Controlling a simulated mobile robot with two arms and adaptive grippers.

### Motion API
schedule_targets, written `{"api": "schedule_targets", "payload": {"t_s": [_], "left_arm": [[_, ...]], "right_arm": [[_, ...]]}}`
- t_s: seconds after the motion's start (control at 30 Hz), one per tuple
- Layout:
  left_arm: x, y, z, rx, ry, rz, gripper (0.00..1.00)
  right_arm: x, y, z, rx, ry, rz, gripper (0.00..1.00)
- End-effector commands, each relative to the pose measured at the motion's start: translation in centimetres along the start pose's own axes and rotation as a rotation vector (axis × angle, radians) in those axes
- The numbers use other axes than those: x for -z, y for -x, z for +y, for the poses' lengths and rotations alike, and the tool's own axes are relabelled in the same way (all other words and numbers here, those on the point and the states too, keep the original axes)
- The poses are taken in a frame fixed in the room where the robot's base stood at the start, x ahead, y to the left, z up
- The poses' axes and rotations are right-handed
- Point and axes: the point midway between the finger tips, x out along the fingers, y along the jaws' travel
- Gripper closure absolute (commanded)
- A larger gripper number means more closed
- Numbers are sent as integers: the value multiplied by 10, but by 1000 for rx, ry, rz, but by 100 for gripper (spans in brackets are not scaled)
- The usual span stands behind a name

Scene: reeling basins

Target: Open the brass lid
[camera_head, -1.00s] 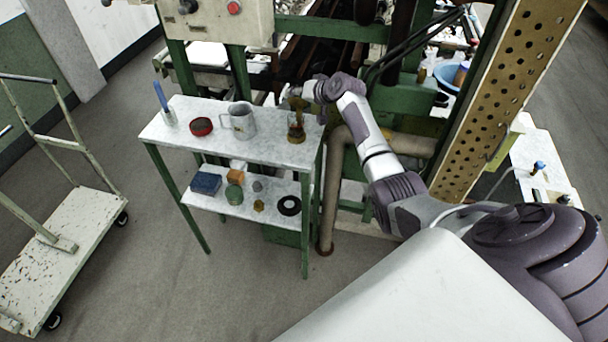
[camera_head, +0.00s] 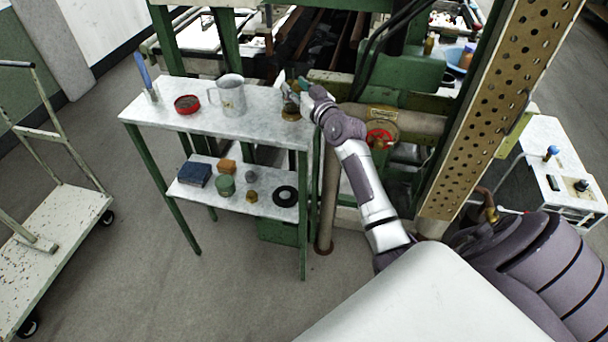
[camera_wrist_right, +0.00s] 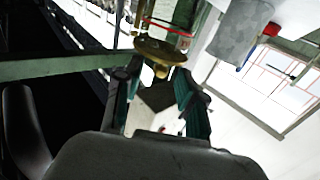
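A small glass jar with brass-coloured parts (camera_head: 291,112) stands at the right end of the white shelf top. In the right wrist view the brass lid (camera_wrist_right: 160,52) shows as a round disc with a small knob, just past my fingertips. My right gripper (camera_head: 302,87) is beside the upper part of the jar and partly hides it. In the wrist view, its two teal fingers (camera_wrist_right: 158,85) are spread either side of the knob. Contact with the knob cannot be told. Whether the lid is seated flat is unclear. My left gripper is not in view.
Several small items lie on the lower shelf. Green machine frames and pipes stand behind and right. A trolley (camera_head: 55,225) stands left.

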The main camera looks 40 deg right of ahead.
Motion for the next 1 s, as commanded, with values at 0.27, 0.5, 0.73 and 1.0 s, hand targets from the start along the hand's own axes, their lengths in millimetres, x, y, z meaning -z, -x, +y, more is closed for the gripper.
{"api": "schedule_targets", "payload": {"t_s": [0.27, 0.5, 0.73, 1.0], "left_arm": [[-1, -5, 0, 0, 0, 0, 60], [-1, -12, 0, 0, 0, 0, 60], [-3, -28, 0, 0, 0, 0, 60], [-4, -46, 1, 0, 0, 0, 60]], "right_arm": [[-1, 58, -1, 2, 0, -3, 60], [-1, 105, -1, 3, -1, -4, 60], [-39, 114, -24, 46, 15, -107, 60], [-87, 127, -49, 81, 34, -246, 60]]}}
